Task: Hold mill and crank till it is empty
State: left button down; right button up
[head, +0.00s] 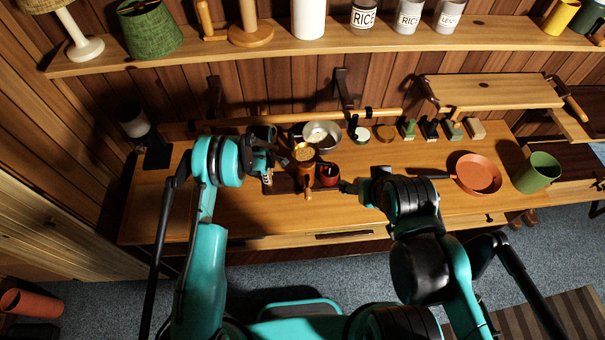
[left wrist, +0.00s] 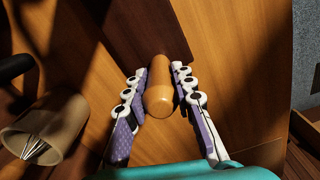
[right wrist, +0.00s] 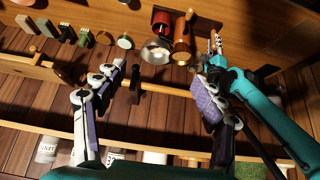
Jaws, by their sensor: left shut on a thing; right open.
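The wooden mill (head: 305,155) stands over the counter, its round top showing pale brown contents. It also shows in the right wrist view (right wrist: 182,42). My left gripper (head: 266,166) reaches it from the left. In the left wrist view its fingers (left wrist: 158,72) are closed around a smooth, rounded wooden part of the mill (left wrist: 160,95). My right gripper (head: 350,187) is open and empty, right of the mill and apart from it. In the right wrist view its fingers (right wrist: 163,75) are spread. A red mug (head: 329,175) stands close right of the mill.
A metal bowl (head: 322,134) sits behind the mill. Brushes and small blocks line the back. A beige cup holding a whisk (left wrist: 48,128) is near my left gripper. The front counter is mostly clear.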

jog(key=shift+w, duration=0.1)
jog(key=c, duration=0.5)
jog(key=g+y, duration=0.2)
jog(key=g, duration=0.5)
send_over(309, 196)
jog(key=d, duration=0.3)
notch_tip(309, 196, down, 27)
jog(key=a+f, duration=0.1)
jog(key=f, duration=0.3)
jog(key=a+f, duration=0.1)
jog(key=f, duration=0.8)
jog(key=shift+w+a, duration=0.1)
jog(key=shift+a, duration=0.3)
